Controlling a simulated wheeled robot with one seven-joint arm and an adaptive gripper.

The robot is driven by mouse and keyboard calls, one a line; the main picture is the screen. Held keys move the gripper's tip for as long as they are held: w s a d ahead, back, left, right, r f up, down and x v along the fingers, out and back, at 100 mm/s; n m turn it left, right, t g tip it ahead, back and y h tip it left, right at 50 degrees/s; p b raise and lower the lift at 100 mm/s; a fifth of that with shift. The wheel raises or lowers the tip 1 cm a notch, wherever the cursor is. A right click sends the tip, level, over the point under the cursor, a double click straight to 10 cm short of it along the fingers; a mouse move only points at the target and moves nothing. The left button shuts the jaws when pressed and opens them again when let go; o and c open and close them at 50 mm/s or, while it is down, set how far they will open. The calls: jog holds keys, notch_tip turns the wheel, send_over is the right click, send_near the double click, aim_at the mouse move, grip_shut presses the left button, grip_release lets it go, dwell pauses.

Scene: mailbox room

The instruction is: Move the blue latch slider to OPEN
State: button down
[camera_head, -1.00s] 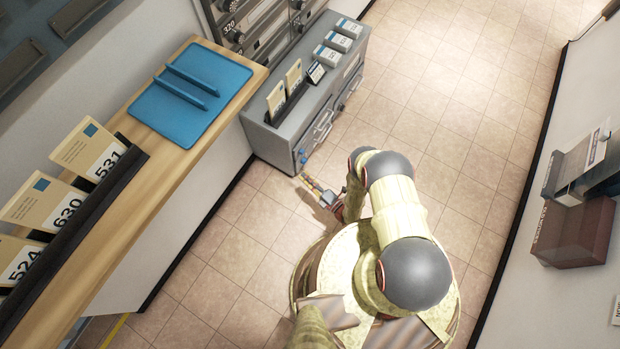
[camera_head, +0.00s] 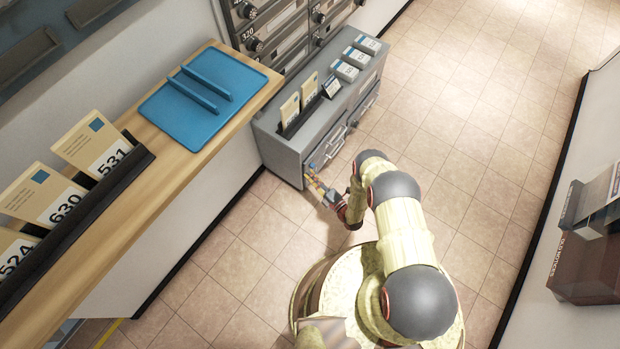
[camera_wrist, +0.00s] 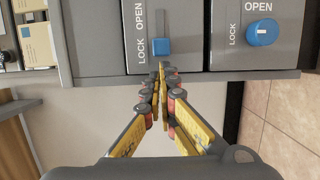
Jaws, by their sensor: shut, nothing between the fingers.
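The blue latch slider (camera_wrist: 161,46) is a small square block on a light grey panel in the wrist view. It sits at the LOCK end of a dark straight slot (camera_wrist: 155,14). The OPEN label (camera_wrist: 138,18) is farther up the picture, beside the slot's other end. My gripper (camera_wrist: 162,68) is shut and empty, with its fingertips just below the slider in the picture. I cannot tell if they touch it.
A round blue knob (camera_wrist: 262,32) with its own LOCK and OPEN labels is on the panel to the right. Cards stand on the cabinet top. A wooden counter (camera_head: 150,130) with a blue tray (camera_head: 200,110) is to the left. The tiled floor (camera_head: 470,130) is clear on the right.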

jog(key=w+d, duration=0.1)
jog(key=w, duration=0.1)
jog(key=w+d, duration=0.1)
jog(key=d, duration=0.1)
jog(key=shift+w, duration=0.35)
jog(key=shift+a, duration=0.1)
